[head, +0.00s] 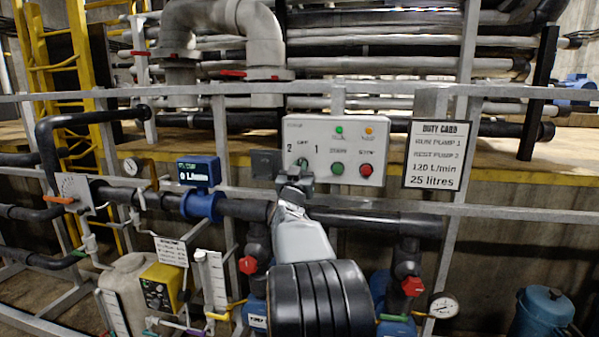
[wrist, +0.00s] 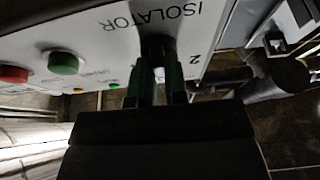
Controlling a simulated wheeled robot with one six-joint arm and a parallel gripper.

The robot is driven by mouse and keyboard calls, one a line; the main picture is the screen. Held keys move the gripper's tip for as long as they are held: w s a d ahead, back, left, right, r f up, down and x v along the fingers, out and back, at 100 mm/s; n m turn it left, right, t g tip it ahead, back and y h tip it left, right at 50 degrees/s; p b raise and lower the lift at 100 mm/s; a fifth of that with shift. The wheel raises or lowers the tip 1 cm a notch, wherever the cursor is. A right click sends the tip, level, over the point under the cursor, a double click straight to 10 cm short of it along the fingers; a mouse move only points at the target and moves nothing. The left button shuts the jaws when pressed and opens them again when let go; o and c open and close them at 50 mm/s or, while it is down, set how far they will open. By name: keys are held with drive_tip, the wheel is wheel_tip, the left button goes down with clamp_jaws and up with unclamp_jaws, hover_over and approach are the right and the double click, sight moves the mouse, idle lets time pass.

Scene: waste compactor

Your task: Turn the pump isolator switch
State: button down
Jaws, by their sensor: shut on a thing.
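The pump isolator switch is a dark knob (wrist: 156,43) on the pale control box (head: 313,130), under the upside-down word ISOLATOR in the wrist view. The box has the marks 2, OFF and 1 around the switch. My gripper (head: 294,176) is at the lower left of the box and hides most of the knob in the head view. In the wrist view my gripper (wrist: 159,75) is shut on the knob, one finger on each side. The knob's exact pointing direction is hidden.
Right of the switch are a green button (head: 337,169) and a red button (head: 365,170), with small green and amber lamps above. A duty card (head: 436,155) hangs to the right. A blue flow meter (head: 199,171) stands left. Black pipes and red-handled valves run below.

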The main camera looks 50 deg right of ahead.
drive_tip(key=shift+r, duration=0.1)
drive_tip(key=c, duration=1.1)
unclamp_jaws()
drive_tip(key=shift+c, duration=0.2)
drive_tip(key=b+v, duration=0.3)
drive_tip(key=v, duration=1.1)
drive_tip(key=shift+b, duration=0.35)
